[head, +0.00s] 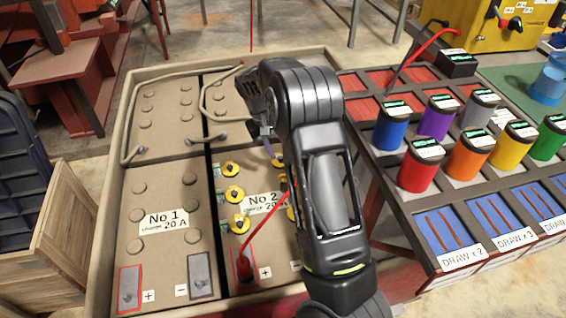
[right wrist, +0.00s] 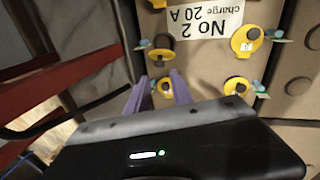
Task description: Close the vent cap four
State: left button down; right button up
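The No 2 battery (head: 262,183) carries yellow vent caps in two columns. The left column shows clearly, with a cap (head: 234,193) near its middle; my right arm hides much of the right column. My right gripper (head: 264,143) points down over the far part of this battery. In the right wrist view its purple fingers (right wrist: 159,80) are apart, with a yellow cap (right wrist: 163,89) seen between them. Another cap (right wrist: 161,54) just beyond has a dark round part standing over it. I cannot tell which cap is number four. My left gripper is out of view.
A red lead (head: 264,235) is clamped to the No 2 plus terminal. The No 1 battery (head: 140,205) lies to the left.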

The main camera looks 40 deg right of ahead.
jog(key=b+x, duration=0.1)
jog(key=x, duration=0.6)
jog(key=shift+c, duration=0.2)
grip_shut()
